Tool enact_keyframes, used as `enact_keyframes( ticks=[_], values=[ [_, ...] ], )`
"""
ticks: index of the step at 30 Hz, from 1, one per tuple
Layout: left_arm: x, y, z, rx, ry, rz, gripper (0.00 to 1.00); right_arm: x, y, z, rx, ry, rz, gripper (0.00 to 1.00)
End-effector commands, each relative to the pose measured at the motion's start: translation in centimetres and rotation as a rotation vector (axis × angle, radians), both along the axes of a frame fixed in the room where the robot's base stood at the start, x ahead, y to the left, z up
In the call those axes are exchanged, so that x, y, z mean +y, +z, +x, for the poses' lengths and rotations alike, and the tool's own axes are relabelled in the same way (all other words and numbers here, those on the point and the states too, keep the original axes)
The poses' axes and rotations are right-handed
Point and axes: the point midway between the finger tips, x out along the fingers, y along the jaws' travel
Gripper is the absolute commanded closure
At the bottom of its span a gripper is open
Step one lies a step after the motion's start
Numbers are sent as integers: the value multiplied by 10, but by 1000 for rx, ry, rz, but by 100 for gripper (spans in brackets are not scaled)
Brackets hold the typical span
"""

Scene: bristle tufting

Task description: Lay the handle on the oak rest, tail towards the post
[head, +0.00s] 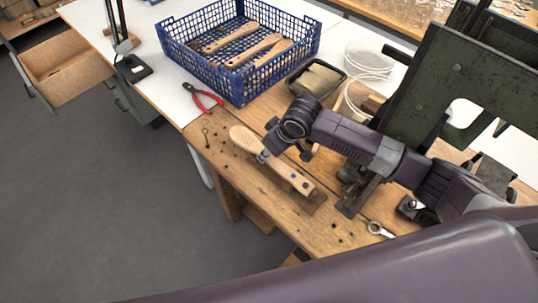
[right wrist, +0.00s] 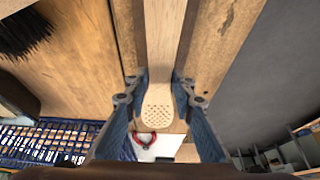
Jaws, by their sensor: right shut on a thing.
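The pale wooden handle (head: 243,136) is over the front of the bench, its broad end towards the crate and its narrow part running to the lower right. In the right wrist view the handle (right wrist: 158,108) shows its broad end with rows of small holes. My right gripper (head: 266,153) is shut on the handle's narrow part, with a finger on each side in the right wrist view (right wrist: 155,92). The oak rest (head: 317,201) appears as a darker board under the handle; I cannot tell whether they touch. I cannot clearly pick out the post. My left gripper is out of view.
A blue crate (head: 168,58) with several wooden handles stands at the back. Red pliers (head: 205,101), a dark tray (head: 316,78) and a ring spanner (head: 378,229) lie on the table. A green machine (head: 450,80) stands right. The bench's front edge runs close to the handle.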

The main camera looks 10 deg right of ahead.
Motion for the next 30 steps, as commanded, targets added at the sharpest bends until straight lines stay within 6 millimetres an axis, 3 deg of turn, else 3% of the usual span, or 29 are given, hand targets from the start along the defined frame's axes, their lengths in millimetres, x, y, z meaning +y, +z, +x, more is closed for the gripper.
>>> enact_keyframes(
  ticks=[10, 11, 15, 26, 30],
  values=[
    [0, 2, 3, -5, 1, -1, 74, 0, -2, 0, 1, -1, 0, 100],
    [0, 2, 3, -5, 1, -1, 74, 0, -2, 0, 1, -1, 0, 74],
    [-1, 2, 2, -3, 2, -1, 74, 0, -2, 0, 1, -1, 0, 59],
    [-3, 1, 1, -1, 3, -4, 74, 0, 1, 0, -1, 0, -1, 59],
    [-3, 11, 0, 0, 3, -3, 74, -1, 10, 1, 1, -1, -1, 59]
  ],
)
